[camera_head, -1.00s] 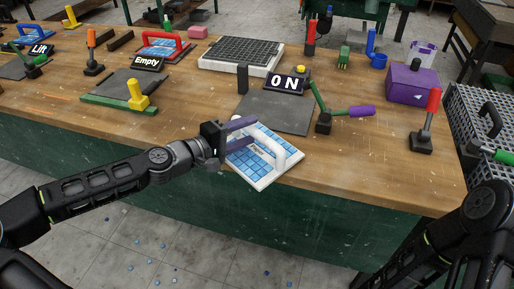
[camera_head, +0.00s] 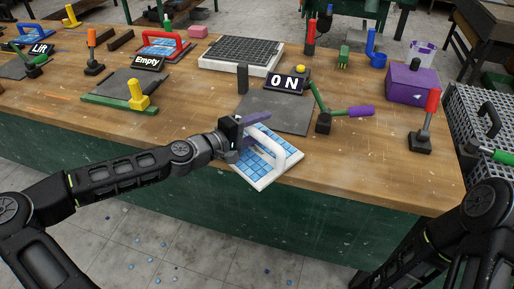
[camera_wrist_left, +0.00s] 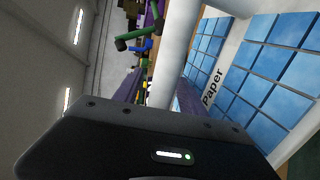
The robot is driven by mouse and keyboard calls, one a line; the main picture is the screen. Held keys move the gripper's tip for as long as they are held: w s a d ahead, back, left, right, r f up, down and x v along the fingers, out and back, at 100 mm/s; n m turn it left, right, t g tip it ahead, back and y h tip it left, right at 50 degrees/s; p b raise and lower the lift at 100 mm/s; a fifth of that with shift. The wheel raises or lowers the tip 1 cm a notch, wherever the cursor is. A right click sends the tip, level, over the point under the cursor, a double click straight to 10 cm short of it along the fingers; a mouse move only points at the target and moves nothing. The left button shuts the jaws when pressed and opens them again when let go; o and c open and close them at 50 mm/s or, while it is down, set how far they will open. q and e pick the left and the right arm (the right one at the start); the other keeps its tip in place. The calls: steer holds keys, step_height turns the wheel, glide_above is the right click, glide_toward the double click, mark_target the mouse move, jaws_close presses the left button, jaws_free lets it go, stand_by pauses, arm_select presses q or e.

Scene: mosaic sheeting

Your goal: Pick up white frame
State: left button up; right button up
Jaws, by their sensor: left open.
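The white frame (camera_head: 263,186) holds blue square tiles and has a raised white handle (camera_head: 291,157). It lies at the front edge of the table. In the left wrist view the white handle (camera_wrist_left: 172,55) runs up beside the blue tiles and a strip reading "Paper". My left gripper (camera_head: 257,130) is open at the frame's upper left. Its purple fingers show on either side of the handle in the left wrist view (camera_wrist_left: 160,95); I cannot tell whether they touch it. My right arm shows at the lower right; its gripper is out of view.
A dark plate (camera_head: 275,113) with an "ON" sign (camera_head: 286,84) lies behind the frame. A green lever with a purple grip (camera_head: 360,111) stands to the right, then a red-handled lever (camera_head: 429,118). The table is clear in front of these levers.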

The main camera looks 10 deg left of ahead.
arm_select(q)
steer(key=shift+c, duration=0.6)
jaws_close()
stand_by(0.7)
